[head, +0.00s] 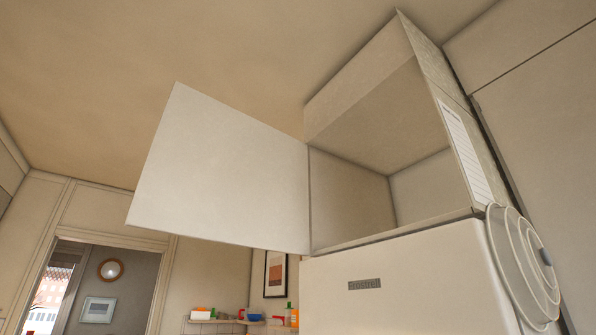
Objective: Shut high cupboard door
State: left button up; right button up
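The high cupboard (352,200) stands open above the white fridge in the head view, and its inside looks empty. Its white door (225,175) is swung wide to the left, hinged along the cupboard's left front edge. No handle shows on the face of the door that I see. Neither of my grippers is in the head view, so where they are relative to the door is hidden.
A white fridge (400,280) stands under the cupboard. Round wire-like rings (522,262) stick out at its right side. A shelf with several small items (255,317) and a framed picture (275,274) are behind. A doorway (105,285) opens at the lower left.

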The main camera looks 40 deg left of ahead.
aim_at(212, 171)
jog(key=j+z, duration=0.2)
jog(key=z, duration=0.2)
jog(key=j+z, duration=0.2)
jog(key=z, duration=0.2)
jog(key=j+z, duration=0.2)
jog(key=z, duration=0.25)
jog(key=k+j+z, duration=0.2)
jog(key=j+z, duration=0.25)
jog(key=k+j+z, duration=0.3)
jog(key=j+z, duration=0.15)
jog(key=k+j+z, duration=0.55)
jog(key=k+z, duration=0.15)
jog(key=z, duration=0.2)
jog(key=k+u, duration=0.1)
jog(key=k, duration=0.45)
jog(key=k+j, duration=0.15)
jog(key=k, duration=0.4)
jog(key=k+j+u, duration=0.15)
jog(key=k, duration=0.4)
